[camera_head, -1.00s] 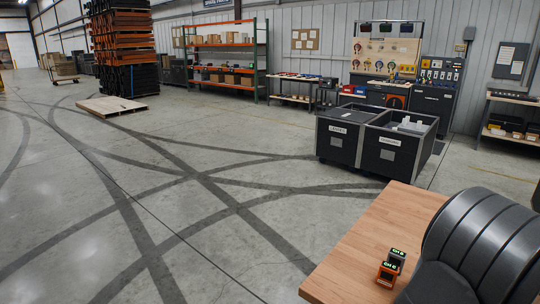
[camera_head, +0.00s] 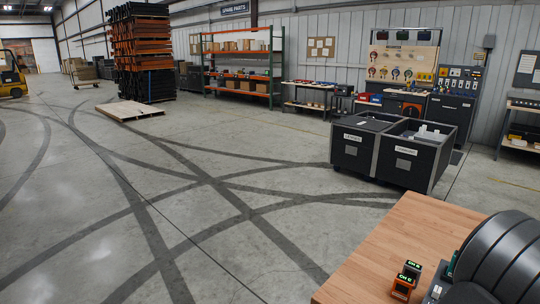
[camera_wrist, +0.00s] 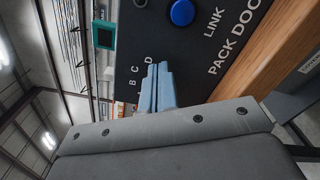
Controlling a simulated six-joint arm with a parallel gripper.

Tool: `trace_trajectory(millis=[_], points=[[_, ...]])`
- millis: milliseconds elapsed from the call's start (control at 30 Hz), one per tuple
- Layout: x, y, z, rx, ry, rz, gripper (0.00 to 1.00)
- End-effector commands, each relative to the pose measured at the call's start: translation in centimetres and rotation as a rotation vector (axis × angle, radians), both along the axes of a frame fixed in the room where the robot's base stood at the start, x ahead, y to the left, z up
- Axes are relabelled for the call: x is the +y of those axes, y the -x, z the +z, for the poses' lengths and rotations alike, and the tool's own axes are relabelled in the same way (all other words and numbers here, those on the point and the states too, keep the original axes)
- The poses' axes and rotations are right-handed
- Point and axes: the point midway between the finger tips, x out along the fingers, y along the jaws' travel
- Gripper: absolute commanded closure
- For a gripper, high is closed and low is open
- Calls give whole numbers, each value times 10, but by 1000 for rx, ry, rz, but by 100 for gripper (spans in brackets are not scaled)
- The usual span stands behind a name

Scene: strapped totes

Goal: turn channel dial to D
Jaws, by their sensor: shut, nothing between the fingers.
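In the wrist view, a dark panel (camera_wrist: 205,75) carries white letters B, C and D in an arc, a blue button (camera_wrist: 182,12) and the words LINK and PACK DOC, cut off. My gripper (camera_wrist: 158,68) shows as two narrow blue-grey fingers, shut side by side, with tips near the D. The channel dial itself cannot be made out; the fingers and gripper body cover the area below the letters. Whether the fingers touch it I cannot tell. In the head view, my dark arm covers most of the panel (camera_head: 437,287) on the wooden bench (camera_head: 395,240).
An orange device (camera_head: 402,288) and a dark device (camera_head: 412,268) with green CH displays stand on the bench beside the panel. A teal-framed screen (camera_wrist: 104,35) is in the wrist view. Black totes (camera_head: 390,152) stand on the floor beyond. The bench's left part is clear.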

Motion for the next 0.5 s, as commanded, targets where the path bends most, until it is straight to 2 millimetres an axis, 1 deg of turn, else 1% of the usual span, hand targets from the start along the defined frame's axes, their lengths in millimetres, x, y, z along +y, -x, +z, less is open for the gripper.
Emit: trace_trajectory(millis=[100, 200, 500], points=[[-3, 3, 1, 0, 0, -1, 100], [-1, 7, 0, 0, 0, -2, 100], [24, 32, 0, 0, -1, -5, 100]])
